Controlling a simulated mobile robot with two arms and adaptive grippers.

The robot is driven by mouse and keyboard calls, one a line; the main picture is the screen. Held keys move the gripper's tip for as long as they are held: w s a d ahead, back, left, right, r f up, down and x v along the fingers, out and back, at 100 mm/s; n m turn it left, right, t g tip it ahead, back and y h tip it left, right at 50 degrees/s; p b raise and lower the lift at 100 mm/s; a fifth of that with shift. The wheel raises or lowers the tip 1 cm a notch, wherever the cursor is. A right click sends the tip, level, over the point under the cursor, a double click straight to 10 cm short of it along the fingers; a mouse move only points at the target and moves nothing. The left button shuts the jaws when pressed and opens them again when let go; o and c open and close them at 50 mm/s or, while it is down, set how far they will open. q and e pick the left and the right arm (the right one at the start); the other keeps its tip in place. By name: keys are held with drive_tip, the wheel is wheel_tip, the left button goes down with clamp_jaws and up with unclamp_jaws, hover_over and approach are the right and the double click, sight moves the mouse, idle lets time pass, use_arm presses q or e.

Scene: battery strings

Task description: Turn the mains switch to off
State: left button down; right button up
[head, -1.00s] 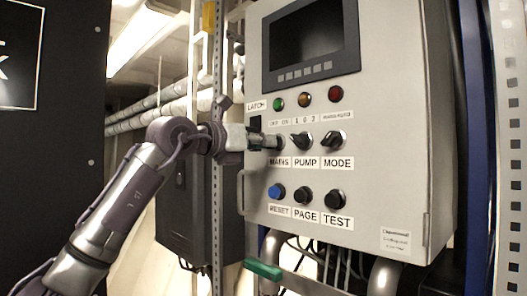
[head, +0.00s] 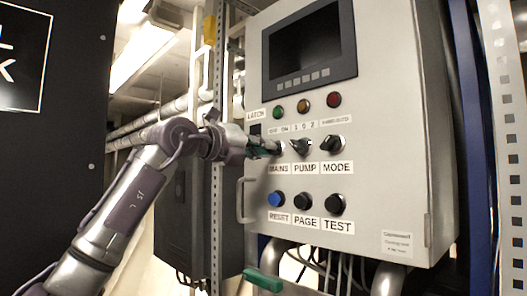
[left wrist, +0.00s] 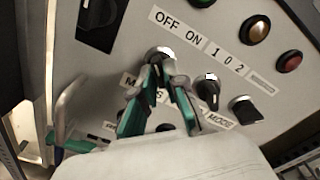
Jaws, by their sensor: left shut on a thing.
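The mains switch (left wrist: 159,52) is on the grey panel, under the OFF ON label (left wrist: 178,28) in the left wrist view. Its silver collar shows, but its knob is mostly hidden between my fingers, so I cannot tell which way it points. In the head view it sits above the MAINS label (head: 278,169). My left gripper (left wrist: 160,70) is shut on the mains switch, with green-padded fingers on either side. In the head view this gripper (head: 270,148) reaches the switch from the left. My right gripper is not in view.
The PUMP switch (head: 300,145) and MODE switch (head: 331,144) are close to the right. A blue RESET button (head: 275,199) and two black buttons lie below. A door handle (head: 245,200) sticks out at the panel's left edge. A green lever (head: 264,280) lies beneath the cabinet.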

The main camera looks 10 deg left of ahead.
use_arm(q)
drive_tip(key=shift+r, duration=0.1)
idle(0.3)
drive_tip(key=c, duration=1.2)
unclamp_jaws()
drive_tip(key=shift+a, duration=0.1)
drive_tip(key=v, duration=1.2)
